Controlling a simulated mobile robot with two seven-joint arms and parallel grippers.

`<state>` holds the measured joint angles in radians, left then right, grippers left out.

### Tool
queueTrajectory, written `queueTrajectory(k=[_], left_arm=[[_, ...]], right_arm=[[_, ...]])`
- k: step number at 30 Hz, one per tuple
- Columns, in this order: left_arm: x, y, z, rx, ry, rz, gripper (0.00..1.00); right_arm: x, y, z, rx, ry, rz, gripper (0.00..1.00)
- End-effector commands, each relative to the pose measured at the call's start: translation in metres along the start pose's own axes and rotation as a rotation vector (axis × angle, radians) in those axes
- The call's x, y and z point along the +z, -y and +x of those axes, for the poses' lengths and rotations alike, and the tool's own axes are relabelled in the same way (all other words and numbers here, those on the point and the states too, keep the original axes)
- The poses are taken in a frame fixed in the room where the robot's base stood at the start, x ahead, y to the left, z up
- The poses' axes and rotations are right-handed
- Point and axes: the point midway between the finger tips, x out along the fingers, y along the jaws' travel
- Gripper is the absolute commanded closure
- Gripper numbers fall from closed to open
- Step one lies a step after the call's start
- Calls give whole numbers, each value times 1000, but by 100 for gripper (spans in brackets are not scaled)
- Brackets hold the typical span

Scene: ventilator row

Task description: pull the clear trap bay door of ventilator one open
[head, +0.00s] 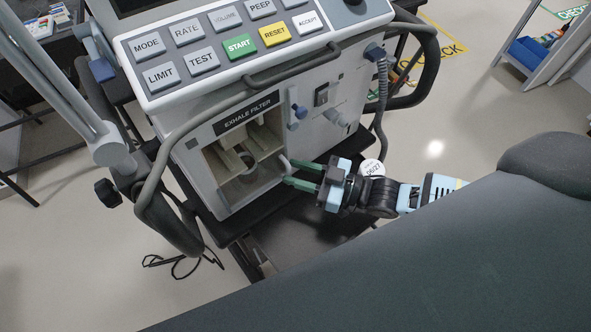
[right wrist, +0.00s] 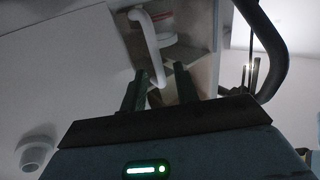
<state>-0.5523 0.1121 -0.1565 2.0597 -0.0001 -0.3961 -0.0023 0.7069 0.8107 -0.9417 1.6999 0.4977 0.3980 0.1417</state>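The ventilator (head: 163,130) stands in the middle of the head view, with its trap bay (head: 232,178) under the EXHALE FILTER label. The clear door over the bay is hard to make out and looks shut. A white curved handle (head: 284,164) is at the bay's right edge; it also shows in the right wrist view (right wrist: 150,45). My right gripper (head: 288,172) is open, its green fingers pointing left at the handle. In the right wrist view (right wrist: 160,85) the handle's end lies between the fingers, with gaps seemingly on both sides. My left gripper is out of view.
A button panel (head: 225,45) tops the ventilator. A dark rail (head: 165,205) runs down the left side. Open floor (head: 455,110) lies to the right.

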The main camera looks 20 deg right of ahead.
Motion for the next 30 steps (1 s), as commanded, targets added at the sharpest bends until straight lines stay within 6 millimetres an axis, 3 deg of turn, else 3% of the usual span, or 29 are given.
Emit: queueTrajectory(k=[11, 19, 30], left_arm=[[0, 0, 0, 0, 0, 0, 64], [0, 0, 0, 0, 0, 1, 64], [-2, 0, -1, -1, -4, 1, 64]], right_arm=[[0, 0, 8, -1, 0, 0, 70], [0, 0, 8, 0, 0, 0, 100], [0, 1, 8, 2, 0, 1, 100]])
